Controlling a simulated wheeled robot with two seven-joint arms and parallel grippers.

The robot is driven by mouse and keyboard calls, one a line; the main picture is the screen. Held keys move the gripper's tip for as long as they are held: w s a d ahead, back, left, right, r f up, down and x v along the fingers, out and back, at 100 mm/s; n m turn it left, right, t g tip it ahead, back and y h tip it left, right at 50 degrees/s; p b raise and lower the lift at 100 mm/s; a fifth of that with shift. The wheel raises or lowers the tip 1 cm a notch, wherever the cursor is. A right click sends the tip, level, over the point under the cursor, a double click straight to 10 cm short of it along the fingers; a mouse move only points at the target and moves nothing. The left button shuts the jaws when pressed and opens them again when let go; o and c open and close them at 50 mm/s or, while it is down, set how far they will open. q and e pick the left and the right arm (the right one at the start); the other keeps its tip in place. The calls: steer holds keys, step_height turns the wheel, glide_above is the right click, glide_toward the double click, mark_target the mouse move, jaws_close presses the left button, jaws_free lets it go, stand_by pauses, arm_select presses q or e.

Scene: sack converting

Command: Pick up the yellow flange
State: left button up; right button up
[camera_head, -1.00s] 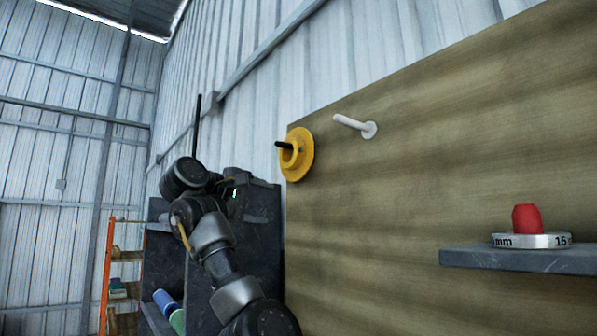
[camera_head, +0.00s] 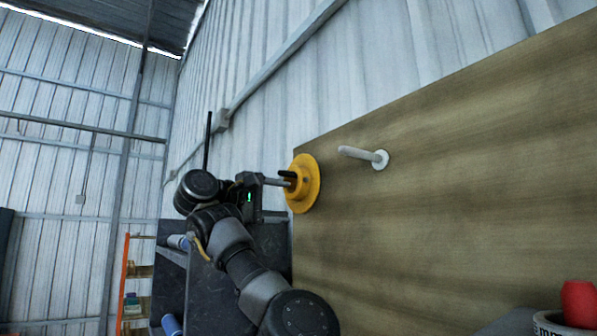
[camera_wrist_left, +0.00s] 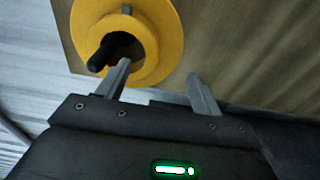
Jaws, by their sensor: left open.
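The yellow flange (camera_head: 306,184) hangs at the left edge of the upright wooden board, with a dark peg (camera_wrist_left: 104,52) sticking out through its hub. My left gripper (camera_head: 284,180) is at the front of the flange, its fingers pointing toward it. In the left wrist view the flange (camera_wrist_left: 170,28) fills the upper left. The open fingers of the left gripper (camera_wrist_left: 159,70) straddle the lower right part of its rim; one finger overlaps the hub's lower edge, the other is right of the rim. Contact cannot be told. My right gripper is not in view.
A white peg (camera_head: 362,154) sticks out of the wooden board (camera_head: 440,220) right of the flange. A red piece (camera_head: 578,300) sits on a pale ring (camera_head: 550,324) at lower right. A dark shelf unit (camera_head: 270,243) and an orange rack (camera_head: 124,270) stand at left.

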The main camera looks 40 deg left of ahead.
mark_target(290, 203)
arm_select(q)
steer(key=shift+w+d, duration=0.2)
steer(key=shift+w, duration=0.25)
steer(key=p+x, duration=0.4)
steer(key=shift+w+a, duration=0.1)
steer(key=shift+w, duration=0.3)
steer(key=shift+w+f, duration=0.1)
steer(key=shift+w, duration=0.1)
steer(key=shift+s, duration=0.1)
steer(key=shift+c, duration=0.8)
jaws_close()
